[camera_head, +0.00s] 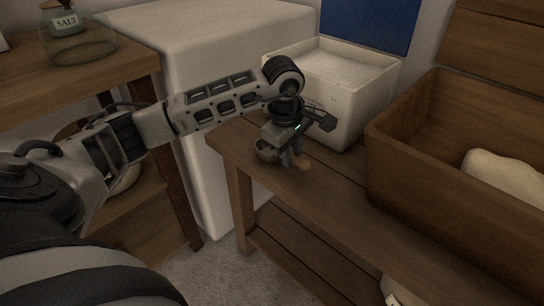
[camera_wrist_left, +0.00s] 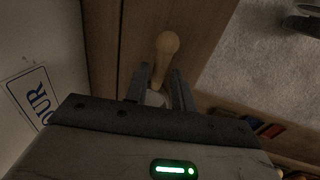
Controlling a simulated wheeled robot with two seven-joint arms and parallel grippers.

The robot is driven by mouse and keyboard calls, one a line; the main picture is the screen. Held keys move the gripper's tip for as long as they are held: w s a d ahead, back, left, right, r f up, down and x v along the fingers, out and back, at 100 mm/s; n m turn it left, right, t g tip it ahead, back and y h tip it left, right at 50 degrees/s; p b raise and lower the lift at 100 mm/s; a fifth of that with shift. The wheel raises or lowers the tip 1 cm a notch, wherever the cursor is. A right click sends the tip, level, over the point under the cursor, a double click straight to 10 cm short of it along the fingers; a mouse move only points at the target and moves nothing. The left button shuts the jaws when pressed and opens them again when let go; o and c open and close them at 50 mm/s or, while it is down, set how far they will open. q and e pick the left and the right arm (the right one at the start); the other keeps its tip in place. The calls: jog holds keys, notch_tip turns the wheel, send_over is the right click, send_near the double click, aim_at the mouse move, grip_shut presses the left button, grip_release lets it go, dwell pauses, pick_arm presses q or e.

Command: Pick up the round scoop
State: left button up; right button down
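The round scoop has a grey round bowl (camera_head: 267,150) and a light wooden handle (camera_head: 302,165). It is at the near left end of the wooden bench, under my left gripper (camera_head: 293,158). In the left wrist view the handle (camera_wrist_left: 167,46) extends up past the two dark fingers (camera_wrist_left: 162,82), and a pale part of the scoop shows between them. The fingers are on either side of the scoop, close to it. I cannot tell whether they press on it, or whether the scoop rests on the bench. My right gripper is not in view.
A white open bin (camera_head: 350,115) with pale contents stands behind my left gripper. A large wooden box (camera_head: 400,160) holding a pale lump is to the right. The bench's front top (camera_head: 345,195) is clear. A white cabinet (camera_head: 185,60) stands behind left.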

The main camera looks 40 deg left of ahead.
pick_arm(q)
jog(key=shift+w+d+f, duration=0.1)
jog(key=shift+w+f, duration=0.05)
jog(key=shift+f, duration=0.8)
jog(key=shift+w+f, duration=0.15)
jog(key=shift+f, duration=0.3)
grip_shut()
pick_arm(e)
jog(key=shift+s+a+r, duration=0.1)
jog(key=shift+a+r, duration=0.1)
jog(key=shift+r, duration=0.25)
pick_arm(q)
jog(key=shift+r, duration=0.15)
notch_tip(320, 180, up, 4)
jog(key=shift+f+p, duration=0.1)
jog(key=shift+p, duration=0.4)
jog(key=s+d+r+p, duration=0.2)
jog(key=s+d+r, duration=0.7)
jog(key=s, duration=0.1)
jog(key=shift+s+p, duration=0.25)
jog(key=shift+p, duration=0.15)
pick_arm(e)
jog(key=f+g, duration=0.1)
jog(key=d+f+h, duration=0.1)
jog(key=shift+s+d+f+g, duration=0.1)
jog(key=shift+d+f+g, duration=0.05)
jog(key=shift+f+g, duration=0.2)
